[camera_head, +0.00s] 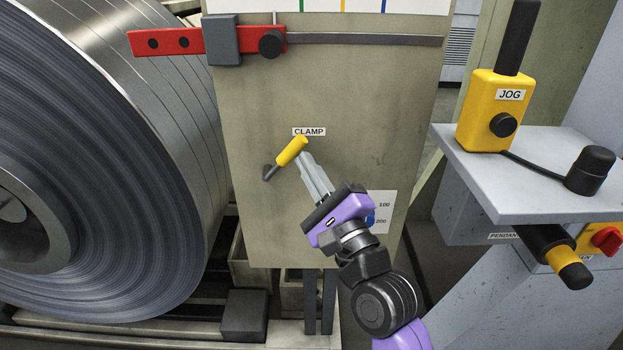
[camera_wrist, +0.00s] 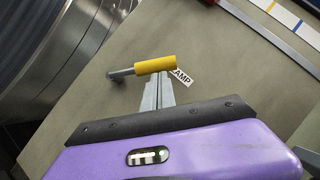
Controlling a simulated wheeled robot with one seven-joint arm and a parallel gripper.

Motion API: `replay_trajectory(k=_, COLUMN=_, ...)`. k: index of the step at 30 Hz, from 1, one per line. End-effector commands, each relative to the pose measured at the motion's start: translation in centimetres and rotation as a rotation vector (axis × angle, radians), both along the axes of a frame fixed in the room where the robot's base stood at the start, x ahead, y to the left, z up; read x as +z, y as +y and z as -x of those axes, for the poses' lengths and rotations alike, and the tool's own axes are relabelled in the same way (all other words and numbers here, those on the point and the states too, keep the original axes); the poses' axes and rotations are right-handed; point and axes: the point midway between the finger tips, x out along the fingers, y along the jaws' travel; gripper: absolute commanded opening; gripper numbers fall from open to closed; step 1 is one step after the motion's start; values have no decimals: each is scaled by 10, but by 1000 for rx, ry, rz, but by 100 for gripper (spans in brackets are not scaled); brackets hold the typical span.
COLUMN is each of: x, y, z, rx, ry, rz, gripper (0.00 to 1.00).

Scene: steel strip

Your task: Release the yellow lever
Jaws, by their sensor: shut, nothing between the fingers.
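The yellow lever (camera_head: 291,151) is on the grey-beige panel (camera_head: 350,100), just under the CLAMP label (camera_head: 309,132). It slants from a dark pivot at lower left up to its yellow grip at upper right. My gripper (camera_head: 303,158) reaches in from the lower right, its fingers shut and empty, with the tips at the lever's yellow grip.
A large steel coil (camera_head: 110,150) fills the left side. A red bar (camera_head: 165,41) with a grey block (camera_head: 223,40) crosses the panel above. At the right, a yellow JOG box (camera_head: 493,110) and a black knob (camera_head: 590,170) stand on a grey shelf (camera_head: 530,195). A red switch (camera_head: 607,240) is below.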

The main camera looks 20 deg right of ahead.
Motion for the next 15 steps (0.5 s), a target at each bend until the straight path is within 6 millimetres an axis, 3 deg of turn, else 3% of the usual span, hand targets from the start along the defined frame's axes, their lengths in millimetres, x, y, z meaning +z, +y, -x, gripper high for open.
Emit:
replay_trajectory(k=1, x=10, y=1, z=0, rx=0, ry=8, rz=27, gripper=0)
replay_trajectory(k=15, x=39, y=21, z=-7, rx=3, ry=116, rz=355, gripper=0)
